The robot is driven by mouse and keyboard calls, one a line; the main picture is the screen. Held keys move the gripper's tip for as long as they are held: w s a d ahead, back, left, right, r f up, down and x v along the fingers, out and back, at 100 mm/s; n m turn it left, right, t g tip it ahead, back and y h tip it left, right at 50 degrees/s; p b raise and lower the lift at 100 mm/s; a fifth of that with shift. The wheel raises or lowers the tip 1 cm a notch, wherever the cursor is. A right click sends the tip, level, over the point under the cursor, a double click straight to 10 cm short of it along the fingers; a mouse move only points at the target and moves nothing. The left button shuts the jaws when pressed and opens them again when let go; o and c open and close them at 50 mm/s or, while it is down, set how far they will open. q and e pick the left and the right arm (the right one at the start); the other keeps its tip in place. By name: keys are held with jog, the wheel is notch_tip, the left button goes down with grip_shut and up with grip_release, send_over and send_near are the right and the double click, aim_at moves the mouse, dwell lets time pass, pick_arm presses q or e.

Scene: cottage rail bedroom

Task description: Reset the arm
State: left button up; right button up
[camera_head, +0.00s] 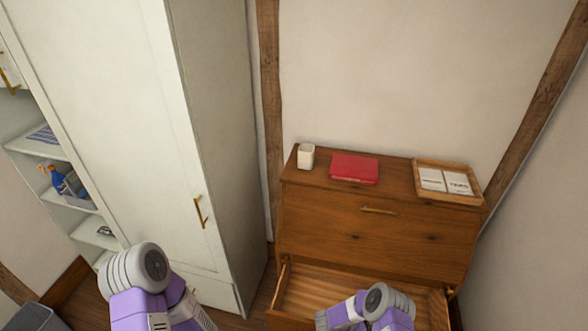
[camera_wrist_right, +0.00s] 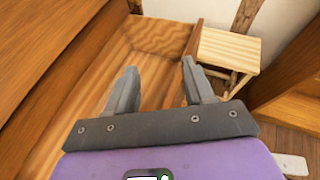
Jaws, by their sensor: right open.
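My right arm reaches to the wooden dresser (camera_head: 440,235), whose lower drawer (camera_head: 412,297) is pulled open. In the right wrist view my right gripper (camera_wrist_right: 160,82) is open, with nothing between its fingers, over the bare wooden inside of the drawer (camera_wrist_right: 90,105). In the head view that gripper is mostly hidden by my own arm. My left arm shows at the bottom left in front of the white wardrobe, bent downward; its gripper is out of view.
On the dresser top are a white cup (camera_head: 306,156), a red book (camera_head: 354,168) and a wooden tray (camera_head: 417,188) with cards. A tall white wardrobe (camera_head: 110,120) and shelves (camera_head: 62,197) stand left. In the right wrist view, a light wooden stool (camera_wrist_right: 228,50) stands beyond the drawer.

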jog(key=w+a+n+t+y, duration=0.2)
jog(key=w+n, duration=0.3)
jog(key=n, duration=0.2)
jog(key=s+a+r+n+t+y, duration=0.1)
jog(key=s+a+n+y, duration=0.3)
jog(key=n, duration=0.7)
jog(key=s+a+r+n+y, duration=0.1)
jog(key=a+n+y, duration=0.5)
jog(key=n, duration=0.5)
jog(key=s+a+r+n+g+y, duration=0.3)
jog(key=s+n, duration=0.6)
jog(key=n, duration=0.1)
jog(key=s+a+r+n+g+y, duration=0.2)
jog(key=s+a+r+n, duration=0.2)
jog(key=s+n, duration=0.55)
pick_arm(q)
notch_tip(320, 180, down, 28)
jog(key=w+b, duration=0.1)
jog(key=b, duration=2.6)
jog(key=shift+w+r, duration=0.25)
jog(key=shift+w, duration=0.05)
pick_arm(e)
notch_tip(320, 180, down, 28)
jog(key=shift+w, duration=0.45)
jog(key=shift+d+r, duration=0.1)
jog(key=shift+r, duration=0.05)
jog(key=shift+c, duration=0.3)
